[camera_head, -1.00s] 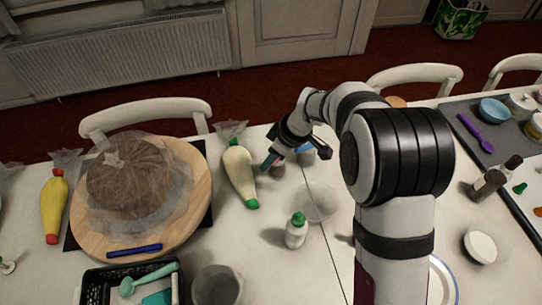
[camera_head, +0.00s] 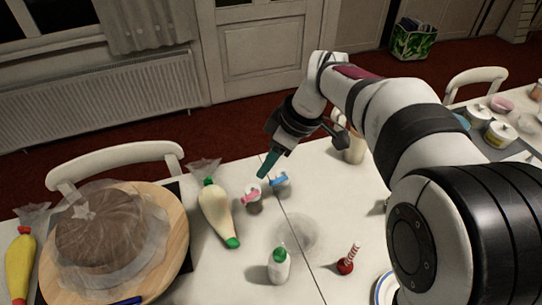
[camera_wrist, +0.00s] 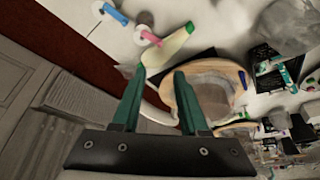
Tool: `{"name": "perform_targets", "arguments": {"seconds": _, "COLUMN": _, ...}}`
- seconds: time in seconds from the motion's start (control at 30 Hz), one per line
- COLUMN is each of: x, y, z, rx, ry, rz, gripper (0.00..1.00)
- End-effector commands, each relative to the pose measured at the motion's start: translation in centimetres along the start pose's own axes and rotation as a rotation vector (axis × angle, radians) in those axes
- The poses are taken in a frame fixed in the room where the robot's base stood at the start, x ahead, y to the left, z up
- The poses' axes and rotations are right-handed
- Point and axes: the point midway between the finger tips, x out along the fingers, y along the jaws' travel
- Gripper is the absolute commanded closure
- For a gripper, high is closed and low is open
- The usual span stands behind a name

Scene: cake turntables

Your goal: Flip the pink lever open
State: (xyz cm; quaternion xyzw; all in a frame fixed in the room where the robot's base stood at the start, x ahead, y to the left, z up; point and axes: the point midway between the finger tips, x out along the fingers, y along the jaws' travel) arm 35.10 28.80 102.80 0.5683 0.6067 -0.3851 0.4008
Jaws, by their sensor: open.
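The pink lever (camera_head: 250,197) sits on top of a small pale round container on the white table, just right of the white piping bag. It also shows in the wrist view (camera_wrist: 151,38), beyond the fingertips. A blue lever (camera_head: 280,180) on a similar container stands close behind it to the right; it shows in the wrist view (camera_wrist: 115,15) too. My gripper (camera_head: 267,166), with green fingers, hangs above and slightly behind the pink lever, apart from it. In the wrist view its fingers (camera_wrist: 160,74) are spread with nothing between them.
A white piping bag with green ends (camera_head: 215,212) lies left of the levers. A wrapped brown cake (camera_head: 98,228) sits on a wooden turntable (camera_head: 172,250) further left. A green-capped white bottle (camera_head: 279,268) and a red-and-white striped item (camera_head: 348,260) stand in front.

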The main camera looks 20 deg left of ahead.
Motion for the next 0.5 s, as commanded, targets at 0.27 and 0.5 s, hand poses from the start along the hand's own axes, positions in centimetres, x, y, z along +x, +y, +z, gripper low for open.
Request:
{"name": "perform_targets", "arguments": {"seconds": 0.27, "x": 0.4, "y": 0.1, "z": -1.0, "rx": 0.146, "ry": -0.043, "rz": -0.015, "gripper": 0.57}}
{"name": "perform_targets", "arguments": {"seconds": 0.5, "x": 1.6, "y": 0.1, "z": -5.4, "rx": 1.060, "ry": -0.282, "rz": 0.132, "gripper": 0.57}}
